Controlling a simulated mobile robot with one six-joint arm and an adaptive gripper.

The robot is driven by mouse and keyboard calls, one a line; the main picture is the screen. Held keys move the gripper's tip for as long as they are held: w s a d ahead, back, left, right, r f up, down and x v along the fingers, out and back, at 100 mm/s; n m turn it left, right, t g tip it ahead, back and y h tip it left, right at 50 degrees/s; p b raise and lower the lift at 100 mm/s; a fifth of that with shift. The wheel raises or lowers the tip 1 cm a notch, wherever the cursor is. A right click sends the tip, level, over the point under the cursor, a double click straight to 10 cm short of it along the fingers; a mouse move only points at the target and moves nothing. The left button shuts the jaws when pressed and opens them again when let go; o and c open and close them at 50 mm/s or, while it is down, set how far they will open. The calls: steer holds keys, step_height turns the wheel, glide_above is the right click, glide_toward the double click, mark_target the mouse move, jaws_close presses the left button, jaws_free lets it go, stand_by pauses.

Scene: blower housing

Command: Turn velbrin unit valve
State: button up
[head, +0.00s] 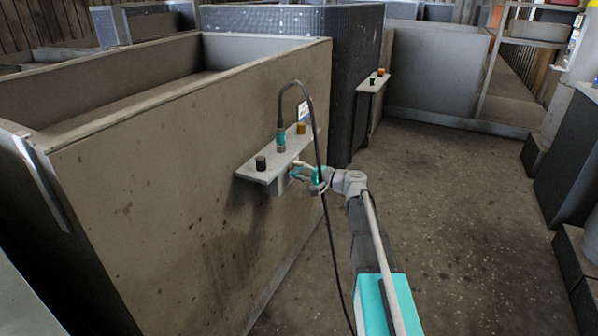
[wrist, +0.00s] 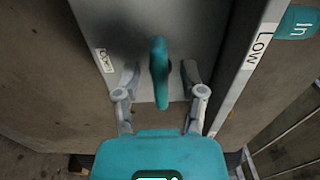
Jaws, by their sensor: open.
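The valve's teal lever handle (wrist: 160,68) stands out from a grey unit face (wrist: 205,25) in the wrist view. My gripper (wrist: 159,80) is open, with one finger on each side of the handle and a visible gap on both sides. In the head view, my gripper (head: 301,172) is beside the small grey unit under a shelf (head: 262,172) on the tan housing wall. The handle is hard to make out there among the teal gripper parts.
The shelf carries a black knob (head: 261,164), a teal connector (head: 281,139) with a dark cable looping down past my arm, and an orange knob (head: 301,128). A small label (wrist: 104,60) and a "LOW" label (wrist: 259,50) show. Open floor (head: 450,210) lies right.

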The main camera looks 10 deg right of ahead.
jaws_close()
stand_by(0.3)
